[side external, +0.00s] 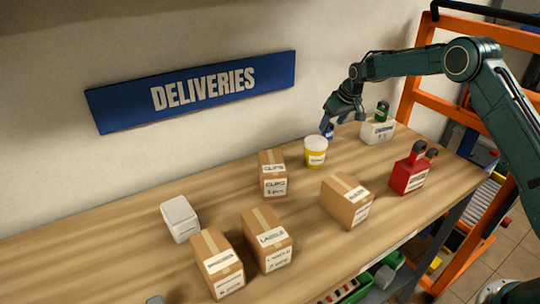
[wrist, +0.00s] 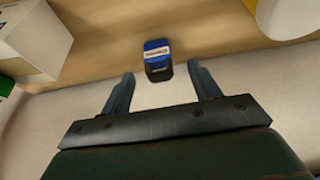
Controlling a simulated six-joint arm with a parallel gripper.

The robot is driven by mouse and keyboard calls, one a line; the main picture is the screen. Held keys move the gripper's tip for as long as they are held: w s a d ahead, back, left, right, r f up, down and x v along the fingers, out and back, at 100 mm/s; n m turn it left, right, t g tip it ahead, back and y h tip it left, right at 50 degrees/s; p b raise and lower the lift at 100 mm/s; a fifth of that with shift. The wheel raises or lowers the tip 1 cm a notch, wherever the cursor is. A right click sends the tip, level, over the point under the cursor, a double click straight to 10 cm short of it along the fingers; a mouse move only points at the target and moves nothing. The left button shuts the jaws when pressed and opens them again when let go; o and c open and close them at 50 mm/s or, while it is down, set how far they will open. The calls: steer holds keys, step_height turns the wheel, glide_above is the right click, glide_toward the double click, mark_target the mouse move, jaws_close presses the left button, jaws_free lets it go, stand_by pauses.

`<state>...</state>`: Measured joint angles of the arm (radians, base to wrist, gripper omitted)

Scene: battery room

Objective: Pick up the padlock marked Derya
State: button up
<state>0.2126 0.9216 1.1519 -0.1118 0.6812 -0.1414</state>
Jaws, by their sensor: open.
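A small blue and black item, apparently a padlock (wrist: 158,60), shows in the wrist view with a pale label whose writing is too small to read. It sits by the back wall, and in the side view a bit of its blue (side external: 329,131) shows just below my gripper (side external: 341,118). My gripper is open and empty. In the wrist view its two fingers point toward the blue item, one on each side, and I see no contact. I cannot make out the name Derya on anything.
A white box (side external: 378,132) with a green item (side external: 382,111) stands to the right. A red box (side external: 409,177) and several cardboard boxes (side external: 347,202) stand nearer the front.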

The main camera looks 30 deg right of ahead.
mark_target(331, 125)
steer(key=shift+f, duration=0.1)
steer(key=shift+x, duration=2.45)
steer(key=shift+d, duration=0.1)
steer(key=c, duration=1.1)
step_height(331, 125, up, 20)
